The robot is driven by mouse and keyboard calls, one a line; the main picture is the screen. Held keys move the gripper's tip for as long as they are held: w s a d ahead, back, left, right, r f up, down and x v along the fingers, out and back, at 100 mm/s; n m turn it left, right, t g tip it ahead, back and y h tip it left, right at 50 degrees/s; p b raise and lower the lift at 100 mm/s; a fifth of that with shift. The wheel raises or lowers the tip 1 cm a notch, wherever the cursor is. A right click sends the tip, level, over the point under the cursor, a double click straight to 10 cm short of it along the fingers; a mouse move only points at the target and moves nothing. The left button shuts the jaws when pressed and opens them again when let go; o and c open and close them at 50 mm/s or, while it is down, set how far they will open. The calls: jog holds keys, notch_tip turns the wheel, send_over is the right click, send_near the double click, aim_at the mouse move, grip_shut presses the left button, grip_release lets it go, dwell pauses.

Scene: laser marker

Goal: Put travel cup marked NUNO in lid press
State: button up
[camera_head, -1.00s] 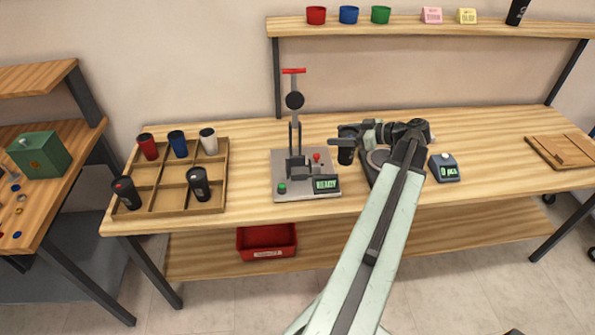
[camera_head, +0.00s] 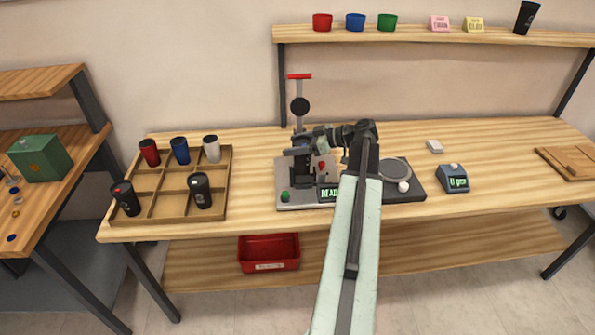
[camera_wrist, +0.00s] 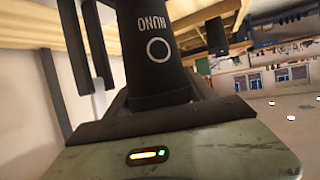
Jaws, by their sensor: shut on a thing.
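A black travel cup with upside-down NUNO lettering and a white ring (camera_wrist: 156,50) fills the middle of the wrist view. My gripper (camera_head: 311,143) is shut on it. In the head view my gripper is at the lid press (camera_head: 284,167), beside its upright post. The press has a grey base, a raised lever with a red handle (camera_head: 299,76), a green button and a display that appears to read READY. The dark cup blends with the dark press parts there. I cannot tell whether it is seated or held above the press seat.
A wooden tray (camera_head: 220,191) at the left holds several red, blue, white and black cups. Right of the press are a dark machine with a round plate (camera_head: 395,171), a small scale (camera_head: 453,178) and a white block (camera_head: 434,146). A red bin (camera_head: 268,252) sits below.

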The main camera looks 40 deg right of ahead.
aim_at(295, 158)
notch_tip(295, 158, down, 6)
jog(key=b, duration=0.4)
jog(key=shift+r, duration=0.3)
jog(key=shift+f, duration=0.2)
jog(key=o, duration=0.8)
jog(key=shift+r, duration=0.1)
jog(key=shift+r, duration=0.1)
jog(key=shift+s+d+r+p, duration=0.15)
jog(key=shift+s+r+p, duration=0.1)
jog(key=shift+p, duration=0.05)
jog(key=p+v, duration=0.4)
jog(key=v, duration=0.7)
jog(key=shift+s, duration=0.25)
